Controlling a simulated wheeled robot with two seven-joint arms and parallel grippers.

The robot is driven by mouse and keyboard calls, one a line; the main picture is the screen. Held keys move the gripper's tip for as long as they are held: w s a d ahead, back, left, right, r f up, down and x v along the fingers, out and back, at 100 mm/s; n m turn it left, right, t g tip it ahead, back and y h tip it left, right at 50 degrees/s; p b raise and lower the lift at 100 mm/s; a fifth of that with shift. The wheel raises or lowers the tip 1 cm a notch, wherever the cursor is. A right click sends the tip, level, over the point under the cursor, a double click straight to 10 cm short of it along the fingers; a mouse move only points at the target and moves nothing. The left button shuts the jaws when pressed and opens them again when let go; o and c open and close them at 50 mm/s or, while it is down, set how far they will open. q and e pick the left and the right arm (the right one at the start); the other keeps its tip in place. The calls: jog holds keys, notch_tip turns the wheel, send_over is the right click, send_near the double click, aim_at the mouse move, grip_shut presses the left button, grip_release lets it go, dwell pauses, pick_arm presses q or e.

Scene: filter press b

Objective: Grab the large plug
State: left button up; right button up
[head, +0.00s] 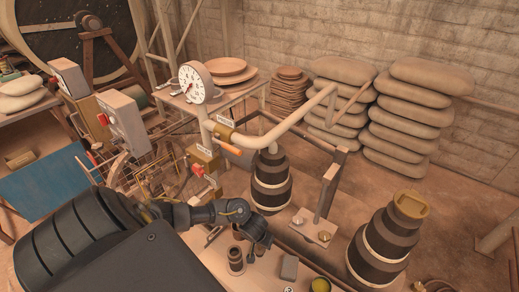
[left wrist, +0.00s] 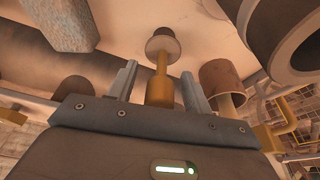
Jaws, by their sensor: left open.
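In the left wrist view, a plug-like piece with a brass stem and a wider grey-brown round head (left wrist: 162,45) stands between the two fingers of my left gripper (left wrist: 159,74). The fingers are apart, with a gap on each side of the stem. A wider brown cylinder (left wrist: 222,78) sits just right of the right finger. I cannot tell for certain which is the large plug. In the head view, my left gripper (head: 260,246) is low over the bench, right of a dark stepped cylinder (head: 236,260). The arm and gripper hide part of the bench. My right gripper is not in view.
A grey block (head: 289,267) and a cup with yellow contents (head: 320,285) are on the bench to the right. Tall dark stacked cylinders stand behind (head: 271,185) and at right (head: 380,245). A pipe with a gauge (head: 195,82) crosses above.

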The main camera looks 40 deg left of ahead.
pick_arm(q)
grip_shut()
notch_tip(320, 180, up, 10)
jog(key=p, duration=0.5)
jog(key=shift+r, duration=0.1)
